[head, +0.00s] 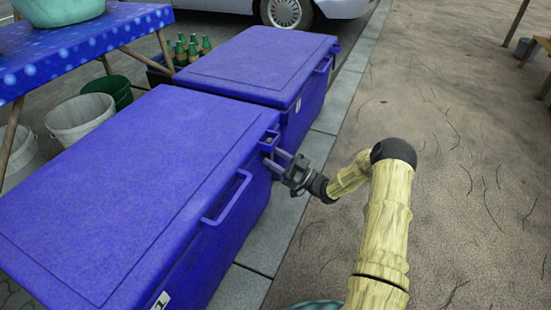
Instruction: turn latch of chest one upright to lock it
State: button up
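A blue handle (228,197) sticks out from the near chest's front. A blue-covered table (70,50), a white bucket (78,115), a green bucket (108,92) and a crate of bottles (190,48) stand behind the chests. Bare ground (470,160) lies open at right.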

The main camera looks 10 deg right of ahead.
jog(key=shift+s+d+f+p, duration=0.15)
jog(key=shift+s+d+p, duration=0.15)
jog(key=shift+d+p, duration=0.15)
jog(key=p+v, duration=0.5)
jog(key=v, duration=1.1)
jog(key=shift+d+f, duration=0.1)
